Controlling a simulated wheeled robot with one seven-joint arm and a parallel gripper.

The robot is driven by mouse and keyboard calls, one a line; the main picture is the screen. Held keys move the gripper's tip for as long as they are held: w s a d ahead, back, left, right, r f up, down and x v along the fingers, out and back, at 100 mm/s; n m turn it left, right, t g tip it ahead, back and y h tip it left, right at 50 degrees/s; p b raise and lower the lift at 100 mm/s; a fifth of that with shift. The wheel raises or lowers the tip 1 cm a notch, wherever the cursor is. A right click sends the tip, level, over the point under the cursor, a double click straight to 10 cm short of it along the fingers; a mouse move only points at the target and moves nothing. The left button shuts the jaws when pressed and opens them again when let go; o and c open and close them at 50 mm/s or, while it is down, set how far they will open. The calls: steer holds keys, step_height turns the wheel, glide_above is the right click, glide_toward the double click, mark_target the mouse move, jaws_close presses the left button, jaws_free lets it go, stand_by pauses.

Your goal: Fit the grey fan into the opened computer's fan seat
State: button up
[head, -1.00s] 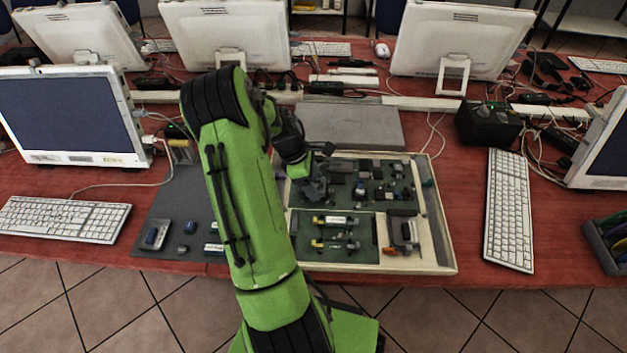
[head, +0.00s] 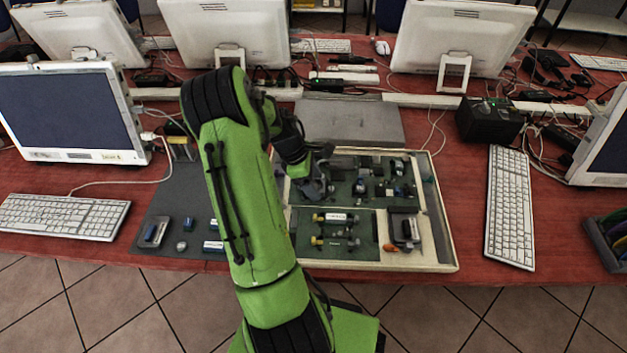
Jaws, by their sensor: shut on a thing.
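The opened computer is a flat, cream-rimmed case (head: 443,220) with green boards, right of my arm on the red table. My gripper (head: 318,186) is low over the case's back left part, partly hidden by my own green arm. It is shut on a small grey thing, which looks like the grey fan (head: 315,190); its outline is hard to tell from the fingers. I cannot tell the fan seat apart from here, nor whether the fan touches the board.
A dark grey mat (head: 181,210) with several small parts lies left of my arm. A grey flat panel (head: 352,122) lies behind the case. A white keyboard (head: 510,207) and a black box (head: 489,120) stand to the right. Monitors stand at the back and sides.

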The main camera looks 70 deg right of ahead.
steer(key=o, duration=1.1)
steer(key=p+v, duration=0.5)
steer(key=v, duration=1)
steer(key=shift+w+r, duration=0.25)
steer(key=shift+r, duration=0.1)
step_height(320, 180, up, 6)
steer(key=p, duration=0.7)
